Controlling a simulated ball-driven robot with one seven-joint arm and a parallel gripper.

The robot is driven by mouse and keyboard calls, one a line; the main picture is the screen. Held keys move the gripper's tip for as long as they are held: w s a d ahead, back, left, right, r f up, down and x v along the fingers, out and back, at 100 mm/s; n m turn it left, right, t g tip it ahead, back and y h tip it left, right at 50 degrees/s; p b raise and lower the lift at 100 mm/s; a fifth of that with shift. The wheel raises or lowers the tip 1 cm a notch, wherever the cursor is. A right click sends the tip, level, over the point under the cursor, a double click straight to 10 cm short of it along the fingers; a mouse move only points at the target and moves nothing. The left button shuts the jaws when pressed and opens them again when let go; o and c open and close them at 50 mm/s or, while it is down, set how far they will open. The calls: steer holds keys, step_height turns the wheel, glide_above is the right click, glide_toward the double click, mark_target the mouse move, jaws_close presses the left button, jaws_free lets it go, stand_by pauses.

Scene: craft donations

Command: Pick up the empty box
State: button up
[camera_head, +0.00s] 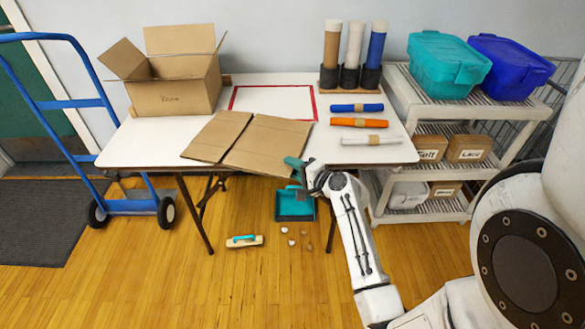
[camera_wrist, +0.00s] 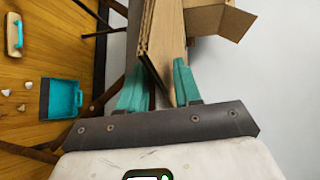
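An open cardboard box (camera_head: 177,97) with raised flaps and handwriting on its front stands at the table's back left. Its inside shows only in part, with no contents visible. Part of an open cardboard box (camera_wrist: 222,18) also shows at the top of the wrist view. Flattened cardboard (camera_head: 266,147) lies at the table's front edge and overhangs it. My gripper (camera_head: 294,165) is at its right front corner, well apart from the box. In the wrist view its teal fingers (camera_wrist: 160,75) lie on either side of the layered cardboard edge (camera_wrist: 163,30); whether both press on it is unclear.
The white table (camera_head: 140,148) also bears a red-outlined area (camera_head: 272,101), coloured rolls (camera_head: 357,122) and upright tubes (camera_head: 352,50). A shelf cart (camera_head: 510,112) with bins stands right, a blue hand truck (camera_head: 75,105) left. A teal dustpan (camera_head: 294,205) and brush (camera_head: 244,241) lie on the floor.

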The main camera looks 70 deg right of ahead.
jaws_close()
stand_by(0.6)
stand_by(0.3)
step_height(320, 180, up, 3)
steer(key=p, duration=0.2)
steer(key=shift+f+p, duration=0.15)
steer(key=shift+p, duration=0.15)
steer(key=shift+f, duration=0.15)
steer(key=r+p+v, duration=0.2)
steer(key=p+v, duration=0.2)
steer(key=v, duration=1)
steer(key=shift+r, duration=0.2)
steer(key=shift+s, duration=0.1)
